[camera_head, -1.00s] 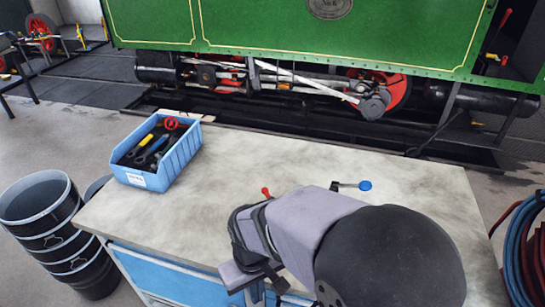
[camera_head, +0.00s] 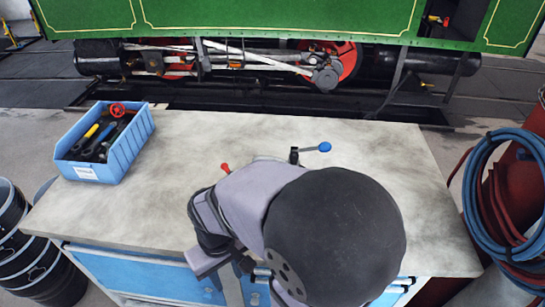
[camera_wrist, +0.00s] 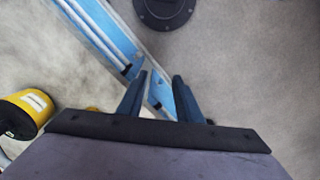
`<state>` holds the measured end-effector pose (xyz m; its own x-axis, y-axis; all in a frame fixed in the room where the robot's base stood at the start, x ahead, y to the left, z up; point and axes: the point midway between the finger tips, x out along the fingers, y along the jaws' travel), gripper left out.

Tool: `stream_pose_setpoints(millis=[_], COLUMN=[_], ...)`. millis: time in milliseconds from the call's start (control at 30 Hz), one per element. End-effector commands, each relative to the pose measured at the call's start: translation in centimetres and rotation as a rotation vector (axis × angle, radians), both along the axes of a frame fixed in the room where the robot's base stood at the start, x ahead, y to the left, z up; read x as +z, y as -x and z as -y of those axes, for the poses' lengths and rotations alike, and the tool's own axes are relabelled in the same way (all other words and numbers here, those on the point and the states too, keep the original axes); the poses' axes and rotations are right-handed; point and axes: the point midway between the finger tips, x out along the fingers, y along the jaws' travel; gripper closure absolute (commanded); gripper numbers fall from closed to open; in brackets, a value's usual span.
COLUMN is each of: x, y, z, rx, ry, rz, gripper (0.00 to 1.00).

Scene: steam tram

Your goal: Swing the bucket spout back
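A stack of black buckets (camera_head: 35,255) stands on the floor at the lower left of the head view, partly cut off by the frame edge. I cannot make out a spout on them. My gripper (camera_wrist: 160,98) is open and empty in the wrist view, its two dark fingers apart above the floor and a blue edge. In the head view it is low at the bench's front side, largely hidden by my arm. A round black object (camera_wrist: 165,8) is cut off at the top of the wrist view; I cannot tell whether it is a bucket.
The bench top (camera_head: 190,165) holds a blue tool bin (camera_head: 125,155), a blue-knobbed lever (camera_head: 318,148) and a red-tipped handle (camera_head: 225,168). Coiled hoses (camera_head: 480,200) hang at right. A green tram (camera_head: 270,15) stands behind. A yellow-black object (camera_wrist: 25,112) is at wrist-view left.

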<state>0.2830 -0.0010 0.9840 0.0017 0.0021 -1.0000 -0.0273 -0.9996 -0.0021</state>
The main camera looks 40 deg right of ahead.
Motion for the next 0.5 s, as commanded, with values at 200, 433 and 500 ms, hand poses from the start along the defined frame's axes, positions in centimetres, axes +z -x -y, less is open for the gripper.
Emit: stream_pose_setpoints(millis=[200, 433, 500], x=[1.9, 5.5, 6.6], y=[-4.2, -12.2, -14.3], z=[2.2, 9.9, 13.3], rx=[-0.326, -1.045, -1.280], ry=[-0.043, -0.169, -0.222], rz=[0.016, 0.044, 0.049], gripper=[0.67, 0.67, 0.67])
